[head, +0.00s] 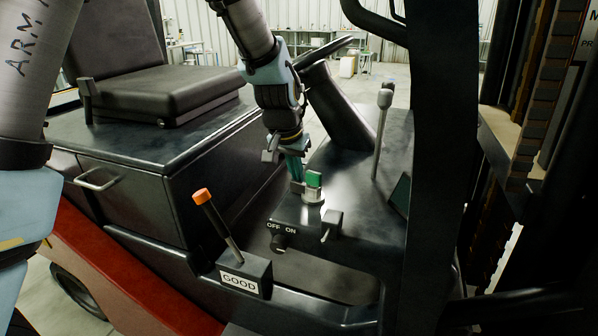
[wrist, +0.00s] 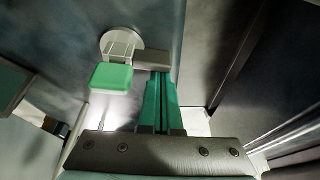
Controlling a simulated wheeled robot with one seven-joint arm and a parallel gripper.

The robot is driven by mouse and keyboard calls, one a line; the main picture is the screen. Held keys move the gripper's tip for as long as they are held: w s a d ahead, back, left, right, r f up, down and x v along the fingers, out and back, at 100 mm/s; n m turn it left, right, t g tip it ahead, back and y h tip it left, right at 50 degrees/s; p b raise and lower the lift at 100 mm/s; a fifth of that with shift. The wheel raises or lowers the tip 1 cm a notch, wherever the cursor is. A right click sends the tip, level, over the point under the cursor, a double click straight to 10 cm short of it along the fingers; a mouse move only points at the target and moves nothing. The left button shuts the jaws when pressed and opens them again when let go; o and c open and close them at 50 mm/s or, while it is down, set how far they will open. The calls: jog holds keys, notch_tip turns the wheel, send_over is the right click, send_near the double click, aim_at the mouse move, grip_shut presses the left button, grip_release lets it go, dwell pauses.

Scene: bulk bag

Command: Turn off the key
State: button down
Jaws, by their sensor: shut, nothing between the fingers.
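A green-headed piece that looks like the key (head: 314,179) stands on a round pale metal base on the dark console. It also shows in the wrist view (wrist: 112,77), left of the fingers. My gripper (head: 294,178) points down with its teal fingers shut and empty, just left of the green head in the head view. In the wrist view the fingertips (wrist: 160,75) end at a small grey block (wrist: 151,60) beside the base; I cannot tell whether they touch it.
A small lever (head: 331,225) sits right of the label. An orange-tipped lever (head: 215,222) rises from the GOOD box (head: 244,275). A tall grey lever (head: 382,130) and the steering column (head: 337,105) stand behind. The seat (head: 165,92) is at left, a dark post at right.

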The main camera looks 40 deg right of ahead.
jog(key=shift+s+a, duration=0.1)
jog(key=shift+a, duration=0.3)
dwell(0.4)
jog(key=shift+d, duration=0.1)
dwell(0.3)
jog(key=shift+w+d, duration=0.2)
jog(key=shift+d, duration=0.05)
jog(key=w+d, duration=0.1)
jog(key=d, duration=0.2)
jog(key=shift+w+r, duration=0.35)
jog(key=shift+w, duration=0.05)
jog(key=b+v, duration=0.2)
jog(key=v, duration=0.7)
jog(key=shift+s+a, duration=0.25)
jog(key=shift+s, duration=0.1)
jog(key=shift+r, duration=0.1)
